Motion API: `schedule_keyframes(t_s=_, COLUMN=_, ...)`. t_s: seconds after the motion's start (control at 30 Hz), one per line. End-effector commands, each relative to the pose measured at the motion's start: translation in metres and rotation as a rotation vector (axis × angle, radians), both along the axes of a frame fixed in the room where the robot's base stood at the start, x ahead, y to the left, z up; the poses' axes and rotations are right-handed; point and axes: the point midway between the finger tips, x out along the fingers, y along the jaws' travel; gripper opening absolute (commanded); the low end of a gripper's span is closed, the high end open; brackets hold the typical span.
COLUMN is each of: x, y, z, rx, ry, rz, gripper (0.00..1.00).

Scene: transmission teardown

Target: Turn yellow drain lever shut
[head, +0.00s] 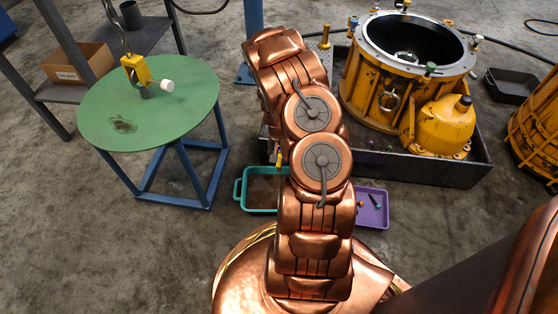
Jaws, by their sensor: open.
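A small yellow piece (279,160), which looks like the drain lever, shows just left of my arm, above the teal tray (239,193). It is partly covered and too small to tell how it is turned. The yellow transmission housing (374,85) stands upright, open at the top, in a dark low-walled tray (440,176) to the right.
A round green table (185,100) at left bears a yellow block (136,70) with a white knob. A purple tray (384,220) holds small parts right of my arm. A cardboard box (80,64) sits on a shelf. Floor is clear between the green table and teal tray.

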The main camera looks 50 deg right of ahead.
Motion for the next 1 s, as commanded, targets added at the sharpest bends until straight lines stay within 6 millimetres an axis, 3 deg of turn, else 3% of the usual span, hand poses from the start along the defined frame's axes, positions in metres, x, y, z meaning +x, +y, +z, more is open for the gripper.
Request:
schedule_keyframes(t_s=0.1, x=-0.0003, y=-0.0001, z=-0.0123, rx=0.000, ry=0.000, rz=0.000, gripper=0.44)
schedule_keyframes(t_s=0.4, x=0.0004, y=-0.0006, z=-0.0132, rx=-0.001, ry=-0.002, rz=-0.001, gripper=0.43)
schedule_keyframes(t_s=0.8, x=0.0007, y=-0.0006, z=-0.0131, rx=-0.001, ry=-0.002, rz=0.000, gripper=0.01)
schedule_keyframes(t_s=1.0, x=0.0007, y=-0.0005, z=-0.0130, rx=-0.001, ry=-0.002, rz=0.000, gripper=0.00)
